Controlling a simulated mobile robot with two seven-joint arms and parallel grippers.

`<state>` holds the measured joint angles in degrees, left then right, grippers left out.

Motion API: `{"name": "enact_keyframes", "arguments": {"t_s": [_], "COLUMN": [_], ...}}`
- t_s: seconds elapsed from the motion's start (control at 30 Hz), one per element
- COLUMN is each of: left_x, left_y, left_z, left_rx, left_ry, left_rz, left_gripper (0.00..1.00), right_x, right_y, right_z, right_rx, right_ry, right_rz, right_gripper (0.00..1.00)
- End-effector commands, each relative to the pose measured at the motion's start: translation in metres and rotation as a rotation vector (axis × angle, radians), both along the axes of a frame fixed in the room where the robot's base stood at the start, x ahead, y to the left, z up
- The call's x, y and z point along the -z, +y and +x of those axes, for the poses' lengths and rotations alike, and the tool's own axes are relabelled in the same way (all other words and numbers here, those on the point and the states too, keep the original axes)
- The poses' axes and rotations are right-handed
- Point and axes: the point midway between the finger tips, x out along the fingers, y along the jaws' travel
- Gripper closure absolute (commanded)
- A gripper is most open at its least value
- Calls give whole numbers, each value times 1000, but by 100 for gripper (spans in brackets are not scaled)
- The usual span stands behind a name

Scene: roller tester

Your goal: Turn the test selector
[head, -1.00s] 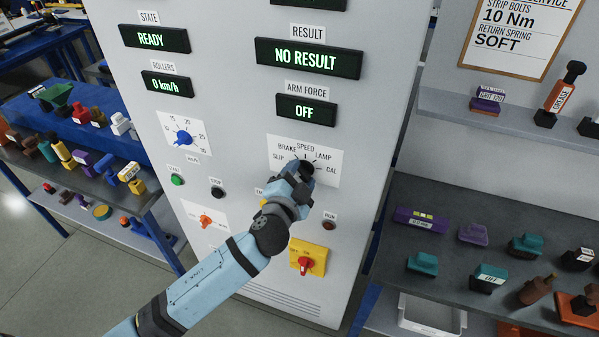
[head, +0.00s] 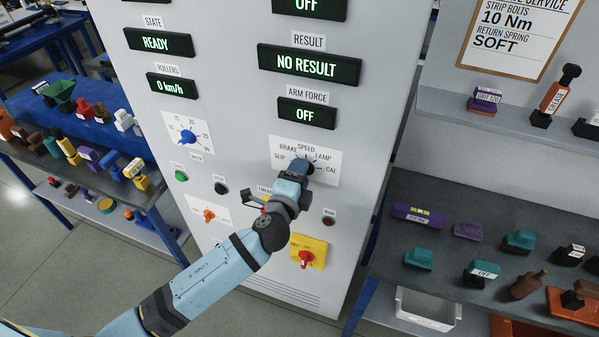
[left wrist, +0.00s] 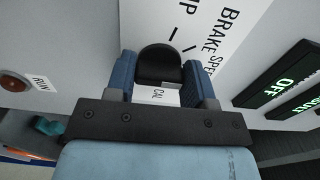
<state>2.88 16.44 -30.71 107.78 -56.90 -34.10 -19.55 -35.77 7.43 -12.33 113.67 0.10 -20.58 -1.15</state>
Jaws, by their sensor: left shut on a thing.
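The test selector is a black knob (left wrist: 159,66) on a white dial plate (head: 325,150) on the grey tester cabinet. The plate is marked SLIP, BRAKE, SPEED, LAMP and CAL. My left gripper (head: 304,170) is at the knob, its blue fingers on either side of it. In the left wrist view the left gripper (left wrist: 160,78) is shut on the knob, with the CAL label just below it. The fingers hide most of the knob in the head view, and I cannot tell which mark it points to. My right gripper is in neither view.
The cabinet displays include RESULT (head: 309,64), reading NO RESULT, and ARM FORCE (head: 306,113), reading OFF. A blue knob (head: 188,137), a black button (head: 220,188) and a red switch on a yellow plate (head: 307,257) are nearby. Loaded shelves stand on both sides.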

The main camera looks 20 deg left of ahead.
Motion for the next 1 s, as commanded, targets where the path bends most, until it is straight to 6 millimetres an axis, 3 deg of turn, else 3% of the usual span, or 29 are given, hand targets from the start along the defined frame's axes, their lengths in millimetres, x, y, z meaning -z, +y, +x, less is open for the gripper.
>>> {"name": "enact_keyframes", "arguments": {"t_s": [0.5, 0.53, 0.6, 1.0], "left_x": [0, 0, 0, 2], "left_y": [0, 0, 0, 0], "left_z": [0, 0, 0, -8], "left_rx": [1, 1, 1, 1], "left_ry": [-1, -1, -1, 0], "left_rz": [17, 17, 17, 16], "left_gripper": [75, 44, 28, 26], "right_x": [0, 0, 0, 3], "right_y": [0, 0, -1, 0], "right_z": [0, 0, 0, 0], "right_rx": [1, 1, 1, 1], "right_ry": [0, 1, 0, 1], "right_rz": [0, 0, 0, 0], "right_gripper": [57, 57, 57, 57]}}
